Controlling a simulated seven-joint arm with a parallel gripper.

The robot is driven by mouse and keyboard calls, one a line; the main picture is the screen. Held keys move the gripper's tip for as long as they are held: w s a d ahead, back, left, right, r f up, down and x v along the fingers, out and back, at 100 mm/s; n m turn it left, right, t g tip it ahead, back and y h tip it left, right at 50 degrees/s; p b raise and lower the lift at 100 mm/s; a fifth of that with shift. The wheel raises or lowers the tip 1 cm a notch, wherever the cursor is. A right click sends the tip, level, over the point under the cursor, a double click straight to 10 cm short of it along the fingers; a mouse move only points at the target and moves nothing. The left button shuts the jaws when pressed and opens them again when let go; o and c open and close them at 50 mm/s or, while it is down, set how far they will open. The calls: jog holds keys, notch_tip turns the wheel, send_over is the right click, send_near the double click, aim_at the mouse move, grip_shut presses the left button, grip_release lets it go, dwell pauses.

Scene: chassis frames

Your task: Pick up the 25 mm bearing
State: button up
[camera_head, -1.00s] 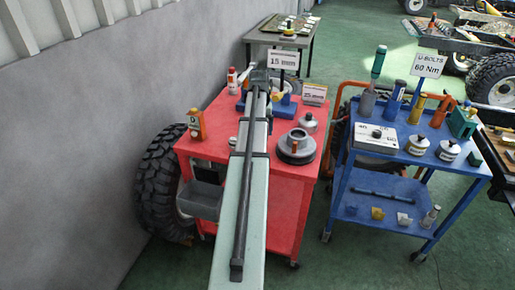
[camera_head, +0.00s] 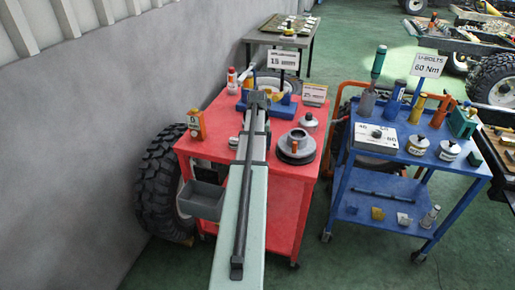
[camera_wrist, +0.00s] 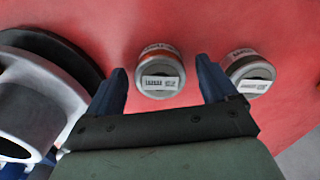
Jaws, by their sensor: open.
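In the wrist view, two short round bearing-like parts with white labels stand on the red top. One part (camera_wrist: 160,73), with an orange-brown band, sits between and just beyond the fingertips of my gripper (camera_wrist: 160,77). The other part (camera_wrist: 251,73), grey with a brownish band, sits to the right, outside the right finger. The label print is too small to read, so I cannot tell which is the 25 mm bearing. My gripper is open, with nothing held. In the head view, a small silver part (camera_head: 233,142) shows left of my arm; my fingertips cannot be made out there.
The red cart (camera_head: 221,131) carries a dark round hub (camera_head: 296,147), an orange bottle (camera_head: 196,124) and sign cards. A large black-and-light wheel-like part (camera_wrist: 40,100) is close left of my gripper in the wrist view. A blue cart (camera_head: 350,172) stands to the right.

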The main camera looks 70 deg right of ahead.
jog(key=shift+c, duration=0.3)
jog(key=c, duration=1.4)
